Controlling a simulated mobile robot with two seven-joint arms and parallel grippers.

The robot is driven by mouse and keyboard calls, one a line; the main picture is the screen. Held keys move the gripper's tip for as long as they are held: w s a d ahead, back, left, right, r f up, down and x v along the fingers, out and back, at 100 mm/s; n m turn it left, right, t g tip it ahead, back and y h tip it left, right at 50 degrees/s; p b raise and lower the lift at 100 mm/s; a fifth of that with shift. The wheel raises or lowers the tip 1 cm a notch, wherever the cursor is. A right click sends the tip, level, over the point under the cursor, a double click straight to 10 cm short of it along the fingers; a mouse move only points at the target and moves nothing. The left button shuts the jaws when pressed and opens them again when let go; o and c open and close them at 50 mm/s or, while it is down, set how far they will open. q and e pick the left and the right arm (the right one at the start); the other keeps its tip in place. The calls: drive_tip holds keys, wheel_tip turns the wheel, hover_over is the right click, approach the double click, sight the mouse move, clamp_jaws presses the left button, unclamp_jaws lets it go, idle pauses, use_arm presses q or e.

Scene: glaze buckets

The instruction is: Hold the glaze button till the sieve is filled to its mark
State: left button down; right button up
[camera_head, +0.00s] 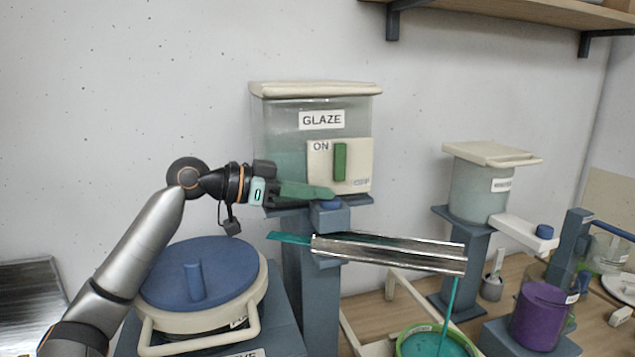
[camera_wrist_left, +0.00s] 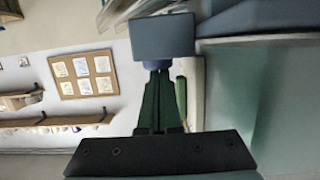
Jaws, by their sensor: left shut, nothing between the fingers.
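The glaze tank (camera_head: 285,135) is a clear box with a cream lid, a GLAZE label and a panel marked ON with an upright green bar (camera_head: 340,162). A blue button (camera_head: 328,204) sits on a grey block below the panel. My left gripper (camera_head: 332,194) is shut and empty, its green fingertips at the top of the button, apparently touching it. The wrist view shows the fingers (camera_wrist_left: 158,75) together against the blue cap. Teal glaze runs along a metal trough (camera_head: 390,250) and falls as a stream (camera_head: 449,310) into a green-rimmed round vessel (camera_head: 405,350), cut off below. No fill mark is readable.
A blue-lidded cream pot (camera_head: 205,275) stands below my left arm. A shelf (camera_head: 540,12) overhangs the back wall.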

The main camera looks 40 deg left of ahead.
use_arm(q)
drive_tip(key=shift+d+f+g, duration=0.1)
drive_tip(key=shift+f+g, duration=0.2)
drive_tip(key=shift+f, duration=0.3)
drive_tip(key=r, duration=0.4)
drive_tip(key=shift+s+d+r+b, duration=0.15)
drive_tip(key=shift+s+r+b, duration=0.05)
drive_tip(key=shift+r+b, duration=0.2)
drive_tip(key=s+d+r+b, duration=0.1)
drive_tip(key=s+d+r, duration=0.8)
drive_tip(key=s, duration=0.1)
drive_tip(key=shift+r+b, duration=0.2)
drive_tip(key=shift+b, duration=0.15)
